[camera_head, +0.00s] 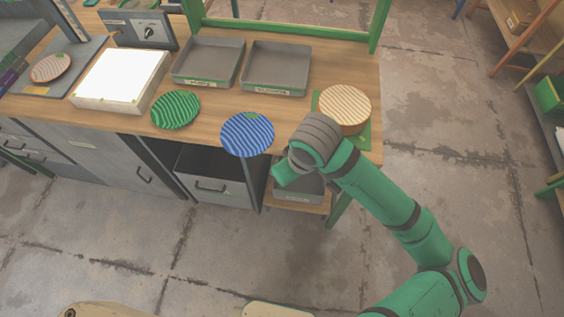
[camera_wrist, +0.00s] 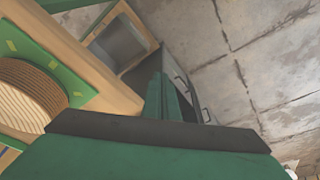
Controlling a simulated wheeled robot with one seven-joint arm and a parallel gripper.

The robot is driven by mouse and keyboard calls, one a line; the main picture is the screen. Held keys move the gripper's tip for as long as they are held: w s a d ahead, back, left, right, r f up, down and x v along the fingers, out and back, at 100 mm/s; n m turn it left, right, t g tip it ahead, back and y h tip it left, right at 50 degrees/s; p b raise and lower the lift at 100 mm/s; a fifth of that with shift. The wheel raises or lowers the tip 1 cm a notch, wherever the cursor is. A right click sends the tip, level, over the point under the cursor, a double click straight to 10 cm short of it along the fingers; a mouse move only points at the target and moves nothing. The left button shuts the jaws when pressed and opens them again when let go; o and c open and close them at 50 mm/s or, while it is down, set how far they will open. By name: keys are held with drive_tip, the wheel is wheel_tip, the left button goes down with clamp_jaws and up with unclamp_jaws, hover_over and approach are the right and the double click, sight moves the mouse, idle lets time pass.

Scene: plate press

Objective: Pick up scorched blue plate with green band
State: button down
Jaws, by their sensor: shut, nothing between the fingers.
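The blue striped plate (camera_head: 247,134) lies at the front edge of the workbench, its near side reaching past the edge. A small green mark shows at its far rim; I cannot make out a scorch. My gripper (camera_wrist: 165,97) is shut and empty in the wrist view, pointing down past the bench's front. A green striped plate (camera_head: 176,109) lies left of the blue one.
A round stack of tan striped plates (camera_head: 345,103) stands on a green mat (camera_head: 363,136) at the right, close to my arm. Two grey trays (camera_head: 208,62) (camera_head: 276,68) stand behind. A white lit panel (camera_head: 121,79) and another striped plate (camera_head: 50,68) are at left. Open floor lies right.

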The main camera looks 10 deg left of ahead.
drive_tip(key=shift+s+d, duration=0.95)
drive_tip(key=shift+d, duration=0.15)
